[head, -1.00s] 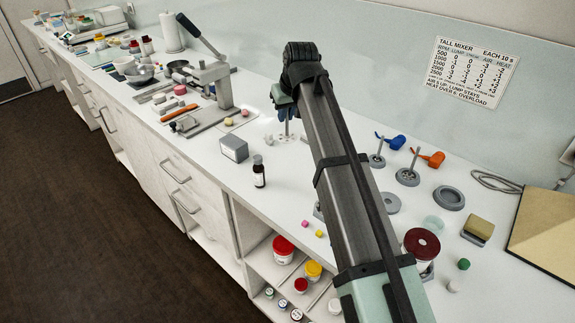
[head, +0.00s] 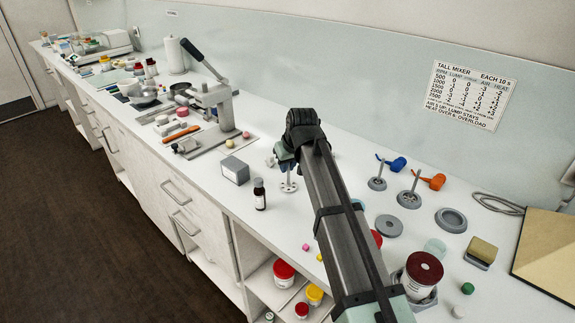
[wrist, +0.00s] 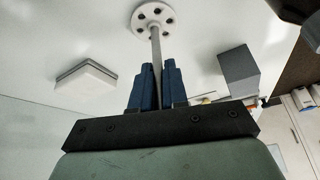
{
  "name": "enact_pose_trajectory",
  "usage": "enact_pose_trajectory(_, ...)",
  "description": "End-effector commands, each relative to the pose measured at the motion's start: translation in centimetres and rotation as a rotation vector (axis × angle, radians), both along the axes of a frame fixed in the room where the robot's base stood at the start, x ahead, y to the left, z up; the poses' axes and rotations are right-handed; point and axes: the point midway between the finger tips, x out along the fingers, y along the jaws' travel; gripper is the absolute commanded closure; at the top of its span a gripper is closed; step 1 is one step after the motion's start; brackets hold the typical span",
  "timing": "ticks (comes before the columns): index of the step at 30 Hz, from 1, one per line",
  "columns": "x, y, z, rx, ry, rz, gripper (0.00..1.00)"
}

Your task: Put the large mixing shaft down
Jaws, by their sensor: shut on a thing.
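My gripper (head: 284,160) is shut on the thin grey stem of a mixing shaft (head: 289,187). The stem also shows between the dark blue fingers in the wrist view (wrist: 155,48). A round white disc with several holes is on the stem's far end. The disc hangs just over or on the white counter (head: 225,202); I cannot tell whether it touches. Two other shafts stand upright to the right: one with a blue top (head: 392,164) and one with an orange top (head: 431,181). My gripper and arm hide part of the counter.
A grey box (head: 235,170) and a dark bottle (head: 260,194) stand close left of the held shaft. A lever press (head: 215,98) is farther back. A flat grey ring (head: 389,226) and a dark-red-lidded tub (head: 424,272) are to the right. Small pink and yellow pieces lie in front.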

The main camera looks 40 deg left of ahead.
Motion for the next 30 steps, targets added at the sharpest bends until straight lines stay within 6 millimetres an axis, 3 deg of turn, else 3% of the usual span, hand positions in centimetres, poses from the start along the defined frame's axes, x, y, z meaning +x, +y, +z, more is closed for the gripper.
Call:
enact_pose_trajectory(11, 0.0, 0.01, -0.35, 0.001, 0.0, 0.0, 1.0)
enact_pose_trajectory(12, 0.02, 0.01, -0.41, 0.001, 0.0, 0.0, 0.85)
enact_pose_trajectory(20, 0.01, 0.02, -0.36, 0.001, 0.0, 0.0, 0.61)
enact_pose_trajectory(30, 0.0, -0.02, 0.08, 0.001, 0.0, 0.0, 0.61)
